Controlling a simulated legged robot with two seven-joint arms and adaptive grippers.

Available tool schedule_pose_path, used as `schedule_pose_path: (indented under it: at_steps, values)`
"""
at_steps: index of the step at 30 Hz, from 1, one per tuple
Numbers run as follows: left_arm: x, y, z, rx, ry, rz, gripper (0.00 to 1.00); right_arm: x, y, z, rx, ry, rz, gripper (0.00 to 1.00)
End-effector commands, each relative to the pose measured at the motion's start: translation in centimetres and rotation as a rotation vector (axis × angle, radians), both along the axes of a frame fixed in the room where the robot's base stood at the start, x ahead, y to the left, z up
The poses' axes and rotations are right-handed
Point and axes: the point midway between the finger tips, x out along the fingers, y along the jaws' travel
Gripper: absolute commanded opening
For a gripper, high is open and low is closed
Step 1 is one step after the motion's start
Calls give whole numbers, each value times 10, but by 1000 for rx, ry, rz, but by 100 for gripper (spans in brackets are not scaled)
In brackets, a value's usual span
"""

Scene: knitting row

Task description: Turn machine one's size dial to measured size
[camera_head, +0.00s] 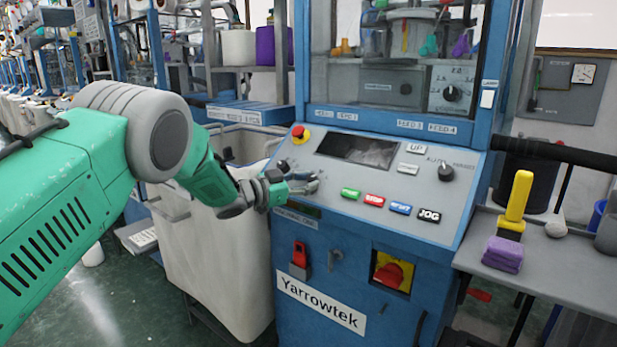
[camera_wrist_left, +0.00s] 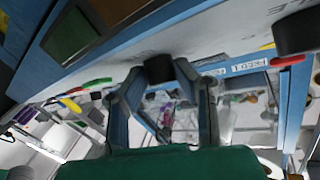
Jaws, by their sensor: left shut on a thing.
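Machine one (camera_head: 300,217) is a blue knitting machine with a sloped grey control panel (camera_head: 330,210). My left gripper (camera_head: 304,183) is at the panel's left edge. In the left wrist view its fingers (camera_wrist_left: 160,75) are closed on a black knob (camera_wrist_left: 158,67), mostly hidden by the fingers in the head view. A dial (camera_head: 451,93) with numbers around it shows in the machine's upper right; the numbers are too small to read surely. Which one is the size dial I cannot tell. My right gripper is not in view.
Beside the gripper are another black knob (camera_head: 283,165) and a red stop button (camera_head: 298,132). Coloured buttons (camera_head: 373,200) and a mode knob (camera_head: 446,172) lie to the right. A cream bin (camera_head: 215,260) stands left of the machine. A side shelf (camera_head: 550,260) holds a yellow-handled tool (camera_head: 518,198).

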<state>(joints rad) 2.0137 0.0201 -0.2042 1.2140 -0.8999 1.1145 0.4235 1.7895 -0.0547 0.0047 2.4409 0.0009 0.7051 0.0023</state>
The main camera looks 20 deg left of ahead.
Motion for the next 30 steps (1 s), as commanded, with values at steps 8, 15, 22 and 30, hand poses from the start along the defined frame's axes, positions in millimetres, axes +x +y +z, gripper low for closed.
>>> schedule_pose_path:
  at_steps: [8,15,22,30]
  values:
    - [1,3,0,58,-22,-76,0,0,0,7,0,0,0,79]
    - [2,3,0,73,-26,-95,0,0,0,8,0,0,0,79]
    - [2,3,0,73,-26,-95,0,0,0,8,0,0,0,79]
    - [1,2,0,72,-27,-95,45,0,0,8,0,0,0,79]
